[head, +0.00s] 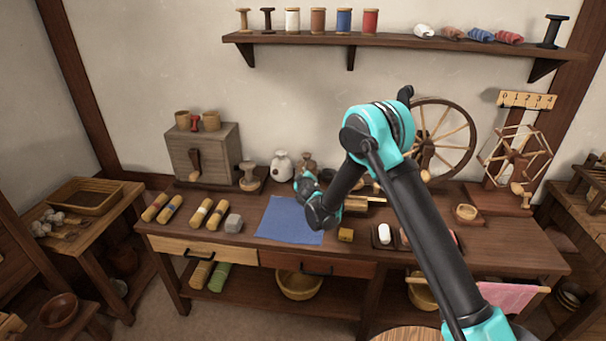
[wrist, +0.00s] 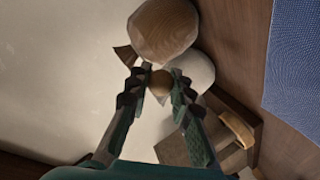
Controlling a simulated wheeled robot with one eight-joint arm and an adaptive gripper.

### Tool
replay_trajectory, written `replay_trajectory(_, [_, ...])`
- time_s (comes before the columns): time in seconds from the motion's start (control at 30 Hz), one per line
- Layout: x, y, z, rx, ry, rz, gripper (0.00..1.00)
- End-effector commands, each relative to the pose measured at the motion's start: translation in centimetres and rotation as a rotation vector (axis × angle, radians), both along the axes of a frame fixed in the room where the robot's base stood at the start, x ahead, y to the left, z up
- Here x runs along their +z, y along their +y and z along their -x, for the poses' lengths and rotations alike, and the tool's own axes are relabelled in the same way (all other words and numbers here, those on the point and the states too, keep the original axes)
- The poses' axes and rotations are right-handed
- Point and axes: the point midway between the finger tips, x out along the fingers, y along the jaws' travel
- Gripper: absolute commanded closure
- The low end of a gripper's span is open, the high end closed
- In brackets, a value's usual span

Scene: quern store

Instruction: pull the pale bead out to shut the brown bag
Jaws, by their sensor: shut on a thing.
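The brown bag (head: 307,160) stands at the back of the worktable, just right of a white bag (head: 282,165). In the wrist view the brown bag (wrist: 165,32) is a large rounded tan shape, with its flared mouth at its left. The pale bead (wrist: 160,83) is a small tan ball between my fingertips. My gripper (wrist: 158,93) is shut on it, in front of the brown bag. Any cord between bead and bag cannot be made out. In the head view my gripper (head: 303,182) is small, and the bead cannot be picked out there.
The white bag also shows in the wrist view (wrist: 193,70), close behind the right finger. A blue cloth (head: 290,219) lies flat in front. A wooden cabinet (head: 203,152) stands to the left and a spinning wheel (head: 446,138) to the right. A shelf (head: 400,40) is above.

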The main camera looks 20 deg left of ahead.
Motion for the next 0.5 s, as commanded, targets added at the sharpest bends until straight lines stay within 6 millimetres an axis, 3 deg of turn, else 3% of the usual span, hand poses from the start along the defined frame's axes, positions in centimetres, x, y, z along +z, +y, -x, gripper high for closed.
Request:
replay_trajectory(0.2, [0.01,0.01,0.00,0.000,0.000,0.000,1.00])
replay_trajectory(0.23, [0.01,0.01,0.00,0.000,0.000,0.000,0.77])
replay_trajectory(0.4, [0.01,0.01,0.00,0.000,0.000,0.000,0.56])
replay_trajectory(0.5, [0.02,0.01,-0.01,0.000,0.000,0.001,0.56])
